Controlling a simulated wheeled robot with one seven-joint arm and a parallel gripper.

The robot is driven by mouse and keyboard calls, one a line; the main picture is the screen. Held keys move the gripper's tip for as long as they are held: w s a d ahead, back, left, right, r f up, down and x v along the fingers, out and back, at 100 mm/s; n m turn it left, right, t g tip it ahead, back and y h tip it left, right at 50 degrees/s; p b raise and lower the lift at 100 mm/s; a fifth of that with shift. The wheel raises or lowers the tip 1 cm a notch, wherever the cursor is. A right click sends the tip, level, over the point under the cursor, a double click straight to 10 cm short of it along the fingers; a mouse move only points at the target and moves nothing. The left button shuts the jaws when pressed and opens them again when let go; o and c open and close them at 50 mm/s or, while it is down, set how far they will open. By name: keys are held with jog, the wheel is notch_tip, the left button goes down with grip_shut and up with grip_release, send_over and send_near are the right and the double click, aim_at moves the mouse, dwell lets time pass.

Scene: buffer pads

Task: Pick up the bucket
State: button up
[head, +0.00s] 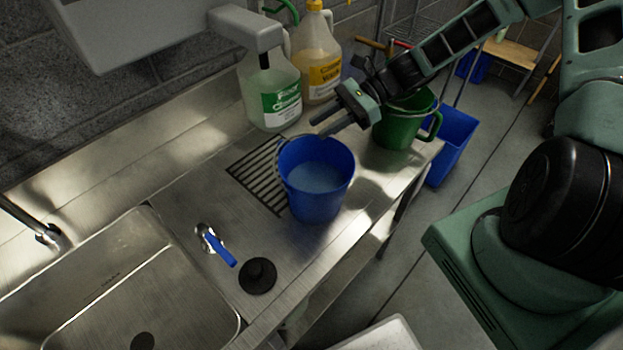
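A blue bucket (318,200) stands upright on the steel counter (185,262), partly over a slotted drain grate. It holds a pale bluish liquid, and a thin handle shows at its left rim. My gripper (320,125) is above and just behind the bucket's far rim, with its fingers pointing left. The fingers look apart with nothing between them. I cannot tell whether a fingertip touches the rim or handle. A green bucket (403,128) stands behind my gripper at the counter's far right end, partly hidden by my arm.
A green-labelled jug (272,98) and a yellow-labelled jug (318,62) stand at the back by the wall. A sink (150,280), a blue-handled valve (220,249) and a black plunger-like disc (257,276) are at the front left. A blue bin (452,145) stands beyond the counter.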

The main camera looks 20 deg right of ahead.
aim_at(305, 138)
jog(key=p+x, duration=0.2)
jog(key=x, duration=0.2)
jog(key=shift+a, duration=0.1)
jog(key=shift+a+f, duration=0.35)
jog(key=shift+a, duration=0.05)
grip_shut()
dwell(1.0)
